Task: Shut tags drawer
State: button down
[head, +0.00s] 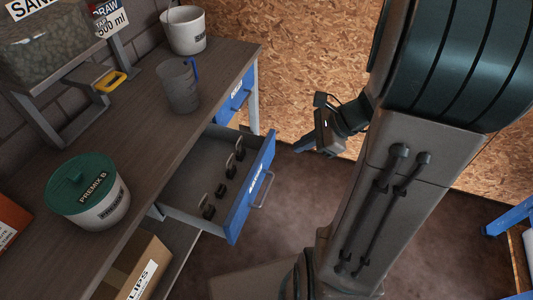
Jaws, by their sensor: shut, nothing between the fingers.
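A blue-fronted drawer (252,187) stands pulled out from under the brown workbench, with its grey inside showing. Several small dark clip-like items (222,190) lie in a row in it. Its front has white lettering too small to read for sure and a grey bar handle (263,190). My gripper (300,148) is shut and empty. In the picture it is just right of the drawer front's far end, apart from the handle. A second blue drawer front (236,97) sits farther along the bench and looks closed.
On the workbench (140,125) stand a clear jug (178,86), a white bucket (184,30), and a green-lidded tub (88,190) marked PREMIX B. A cardboard box (137,268) sits on a lower shelf. Floor (290,215) in front of the drawer is clear.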

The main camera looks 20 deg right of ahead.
jog(key=w+d+f+m+t+b, duration=0.1)
jog(key=w+d+f+m+b, duration=0.2)
jog(key=f, duration=0.4)
jog(key=m+b, duration=0.1)
jog(key=b, duration=0.2)
send_near(263, 161)
jog(key=shift+x, duration=2.75)
jog(key=shift+s+a, duration=0.1)
jog(key=shift+a, duration=0.05)
